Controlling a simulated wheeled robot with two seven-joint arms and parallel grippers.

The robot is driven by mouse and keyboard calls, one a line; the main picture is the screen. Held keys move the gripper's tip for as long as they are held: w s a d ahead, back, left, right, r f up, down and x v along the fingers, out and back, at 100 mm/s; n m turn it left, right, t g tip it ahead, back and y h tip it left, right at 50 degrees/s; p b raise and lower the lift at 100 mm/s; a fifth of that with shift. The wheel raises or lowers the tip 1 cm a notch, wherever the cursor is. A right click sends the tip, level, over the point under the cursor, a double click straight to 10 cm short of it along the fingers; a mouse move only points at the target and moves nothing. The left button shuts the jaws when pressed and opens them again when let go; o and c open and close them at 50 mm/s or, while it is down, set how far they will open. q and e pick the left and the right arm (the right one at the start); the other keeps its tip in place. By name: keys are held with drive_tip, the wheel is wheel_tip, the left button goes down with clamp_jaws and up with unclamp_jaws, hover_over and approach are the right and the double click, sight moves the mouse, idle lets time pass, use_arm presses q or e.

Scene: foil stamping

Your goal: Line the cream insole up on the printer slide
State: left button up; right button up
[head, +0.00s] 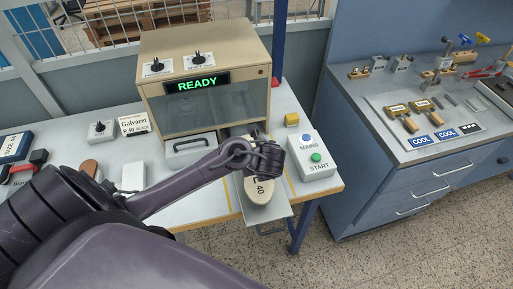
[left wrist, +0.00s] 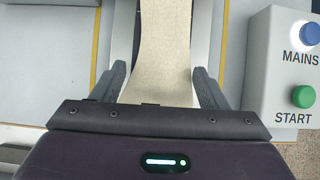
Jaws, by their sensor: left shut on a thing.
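The cream insole (head: 259,188) lies lengthwise along the printer slide (head: 279,212), with its rounded, marked end toward the front. My left gripper (head: 264,160) is over the insole from above and covers part of it. In the left wrist view the cream insole (left wrist: 160,60) runs between the two dark fingers of my left gripper (left wrist: 162,85), which is shut on it. The slide shows as grey strips beside the insole in that view. How exactly the insole sits against the slide's edges is partly hidden. My right gripper is not in view.
The beige printer (head: 205,70) with a lit READY display stands behind. A white button box (head: 312,157) with blue MAINS and green START buttons stands close to the right of the slide. A blue bench (head: 400,170) is further right.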

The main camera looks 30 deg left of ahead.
use_arm(q)
drive_tip(key=shift+r+p, duration=0.1)
drive_tip(key=shift+p, duration=0.2)
drive_tip(key=shift+f, duration=0.45)
idle(1.8)
drive_tip(key=o, duration=1.1)
drive_tip(key=shift+p, duration=0.3)
drive_tip(key=p+v, duration=0.1)
drive_tip(key=v, duration=0.6)
drive_tip(key=shift+s+d+r, duration=0.15)
drive_tip(key=shift+d+r, duration=0.05)
drive_tip(key=shift+r, duration=0.1)
